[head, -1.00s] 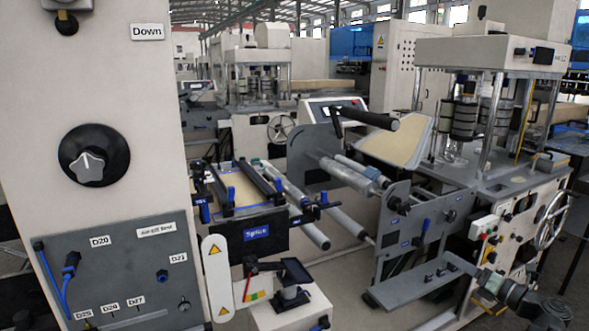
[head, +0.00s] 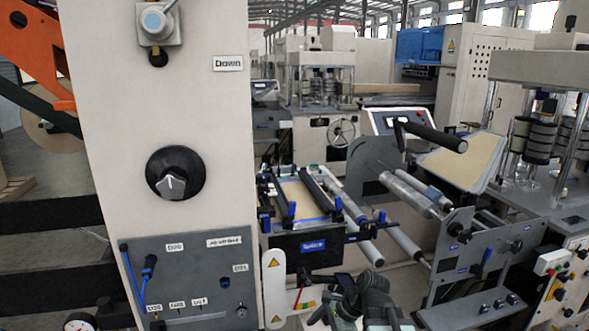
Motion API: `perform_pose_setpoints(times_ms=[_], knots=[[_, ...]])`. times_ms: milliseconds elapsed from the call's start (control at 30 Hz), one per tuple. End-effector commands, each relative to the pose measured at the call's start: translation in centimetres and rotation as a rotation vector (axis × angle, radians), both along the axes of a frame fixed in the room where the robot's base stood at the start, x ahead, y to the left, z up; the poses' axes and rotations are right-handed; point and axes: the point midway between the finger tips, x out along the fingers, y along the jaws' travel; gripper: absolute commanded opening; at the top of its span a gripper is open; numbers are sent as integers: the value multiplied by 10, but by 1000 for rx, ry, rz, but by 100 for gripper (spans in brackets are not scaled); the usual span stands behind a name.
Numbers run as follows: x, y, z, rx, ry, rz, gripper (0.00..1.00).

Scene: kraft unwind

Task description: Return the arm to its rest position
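My arm (head: 376,292) shows as a short grey-green jointed piece at the bottom of the head view, right of centre. It stands in front of a white box-like stand below the blue-labelled splice unit (head: 313,246). I cannot make out the fingers, or whether they hold anything. The arm hides part of the stand and of the small dark holder (head: 343,284) on it.
A tall cream cabinet with a black rotary knob (head: 175,173) and a grey hose panel (head: 195,270) stands close at left. The roller frame (head: 470,255) and the press machine stand at right. Grey floor shows between the machines.

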Motion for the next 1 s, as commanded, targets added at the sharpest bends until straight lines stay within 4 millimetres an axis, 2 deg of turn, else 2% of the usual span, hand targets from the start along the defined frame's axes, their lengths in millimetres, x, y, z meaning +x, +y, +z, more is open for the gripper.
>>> perform_pose_setpoints(times_ms=[67, 200, 300, 400, 533, 1000], knots=[[-18, -10, -14, -191, -91, 286, 75], [-33, -67, -31, -452, -174, 747, 75], [-38, -93, -33, -538, -195, 1016, 75], [-39, -98, -33, -545, -224, 1182, 75], [-40, -100, -33, -537, -247, 1257, 75], [-39, -99, -33, -536, -250, 1256, 75]])
